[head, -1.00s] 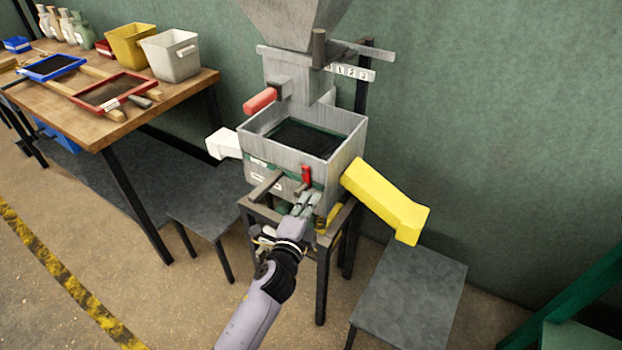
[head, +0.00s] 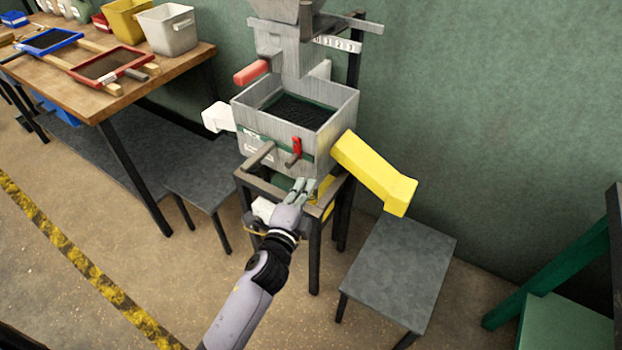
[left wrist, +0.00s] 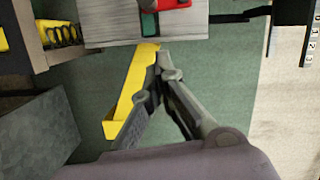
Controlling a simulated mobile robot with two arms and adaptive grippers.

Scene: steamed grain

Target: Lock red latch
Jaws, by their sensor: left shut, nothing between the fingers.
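The red latch (head: 297,149) is a small upright red lever on the front of the grey metal box (head: 262,132). In the left wrist view the latch (left wrist: 172,3) is cut by the top edge. My left gripper (head: 302,184) is just below and in front of the box, apart from the latch. Its fingers (left wrist: 160,58) are shut and empty. My right gripper is not in view.
A yellow chute (head: 375,170) slopes off the box's right side, above a grey stool (head: 400,268). A red handle (head: 252,72) sticks out above the box. A wooden table (head: 165,75) with trays and bins stands at left.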

